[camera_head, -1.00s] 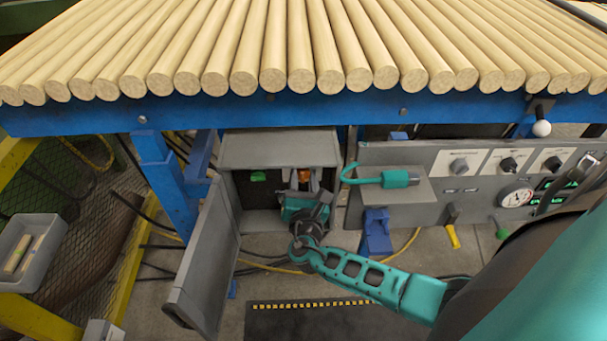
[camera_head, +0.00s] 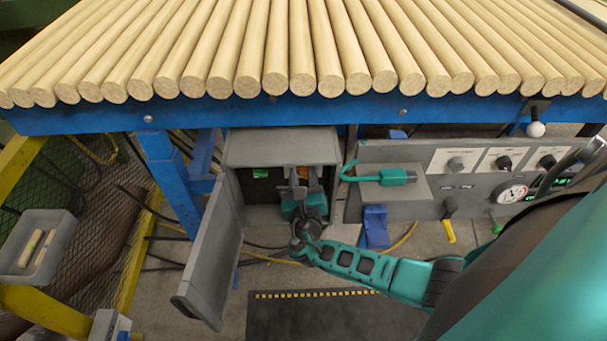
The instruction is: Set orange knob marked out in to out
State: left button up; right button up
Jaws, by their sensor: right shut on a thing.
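The orange knob (camera_head: 303,172) is inside the open grey cabinet (camera_head: 282,147) under the blue rail. Only a small orange part shows; its out and in marks cannot be read. My right gripper (camera_head: 302,185) reaches into the cabinet from the front and is shut on the orange knob, with its fingers covering most of it. The cabinet door (camera_head: 212,262) hangs open to the left. A small green light or display (camera_head: 260,174) shows inside, left of the knob. My left gripper is not in view.
A control panel (camera_head: 440,205) with several dark knobs and a gauge (camera_head: 511,192) stands at right. A teal handheld device (camera_head: 396,177) lies on a grey shelf beside the cabinet. Wooden rods (camera_head: 290,50) cover the top. A grey bin (camera_head: 43,247) is at left.

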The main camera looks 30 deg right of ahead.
dwell(0.3)
jog(key=o, duration=1)
jog(key=shift+o, duration=0.2)
jog(key=v, duration=1.3)
jog(key=shift+p, duration=0.35)
jog(key=shift+d, duration=0.1)
